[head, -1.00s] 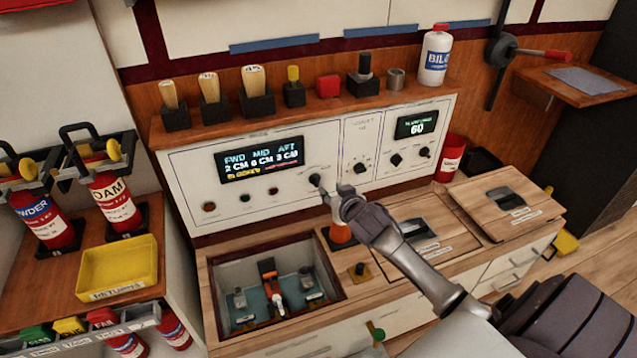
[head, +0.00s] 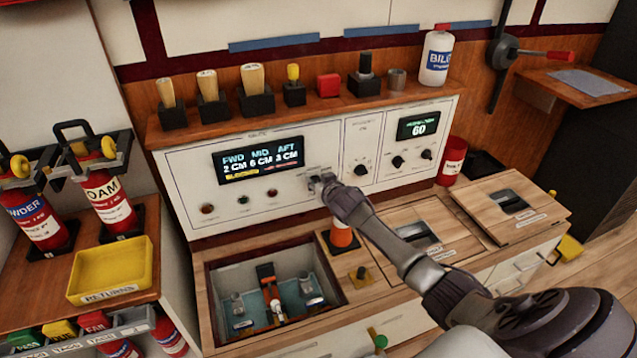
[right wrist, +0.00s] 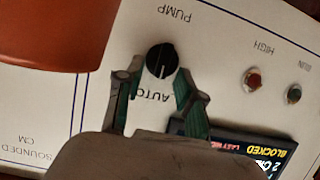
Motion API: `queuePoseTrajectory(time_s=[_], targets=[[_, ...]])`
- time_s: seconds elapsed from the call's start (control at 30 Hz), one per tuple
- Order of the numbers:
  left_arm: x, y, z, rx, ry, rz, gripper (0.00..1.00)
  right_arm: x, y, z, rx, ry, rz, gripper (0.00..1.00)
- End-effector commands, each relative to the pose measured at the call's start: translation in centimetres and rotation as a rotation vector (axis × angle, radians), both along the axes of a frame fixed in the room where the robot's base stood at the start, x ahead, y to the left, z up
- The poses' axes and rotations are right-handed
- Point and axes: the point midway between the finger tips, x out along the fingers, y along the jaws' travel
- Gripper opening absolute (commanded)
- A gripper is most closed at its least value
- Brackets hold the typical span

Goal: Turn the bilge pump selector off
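The bilge pump selector is a round black knob (right wrist: 161,59) with a pale pointer line, on the white panel (head: 190,165) between the labels PUMP and AUTO, which appear upside down in the right wrist view. The pointer line lies toward the AUTO side. My right gripper (head: 318,182) is at the panel, and its fingers hide the knob in the head view. In the right wrist view the gripper (right wrist: 157,76) is open, with one fingertip on each side of the knob's near edge. I cannot tell whether they touch it. My left gripper is not in view.
The panel display (head: 258,161) shows water levels and a yellow BLOCKED line. An orange cylinder (head: 342,236) stands just below my right gripper and looms large in the wrist view. An open bilge well (head: 272,295) and wooden hatches (head: 508,203) lie in front.

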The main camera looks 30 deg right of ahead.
Motion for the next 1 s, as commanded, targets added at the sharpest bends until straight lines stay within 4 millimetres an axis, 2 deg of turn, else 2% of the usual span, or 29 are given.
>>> queuePoseTrajectory(time_s=[0.07, 0.27, 0.67, 1.0], targets=[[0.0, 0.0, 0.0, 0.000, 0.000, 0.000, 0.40, 0.0, 0.0, 0.0, 0.000, 0.000, 0.000, 0.34], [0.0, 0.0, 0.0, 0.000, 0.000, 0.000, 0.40, 0.0, 0.0, 0.0, 0.000, 0.000, 0.000, 0.01], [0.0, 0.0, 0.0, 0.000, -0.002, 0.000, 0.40, 0.0, 0.1, 0.0, -0.026, 0.007, -0.001, 0.00], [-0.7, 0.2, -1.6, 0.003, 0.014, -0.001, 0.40, 0.1, 0.7, -0.2, -0.223, 0.056, 0.000, 0.00]])
